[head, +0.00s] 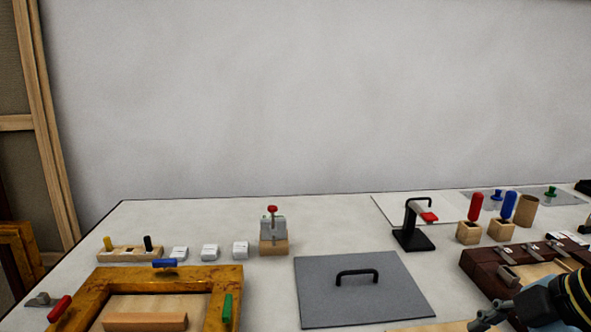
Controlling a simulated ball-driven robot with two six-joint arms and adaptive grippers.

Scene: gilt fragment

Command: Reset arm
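My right gripper (487,321) is at the lower right, its arm coming in from the right edge. It is dark, small in view and partly cut off by the bottom edge. I cannot tell whether its fingers are apart, and I see nothing clearly held. It is in front of a dark brown wooden case (478,268) with metal clasps and overlaps its near part in the picture. My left gripper is not in view.
A grey panel (315,290) with a black handle lies at centre front. A gilt frame (228,276) with coloured handles is at the left. A black stand (413,240), a small clamp device (273,232) and wooden holders (468,236) stand farther back. Pale table lies bare between them.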

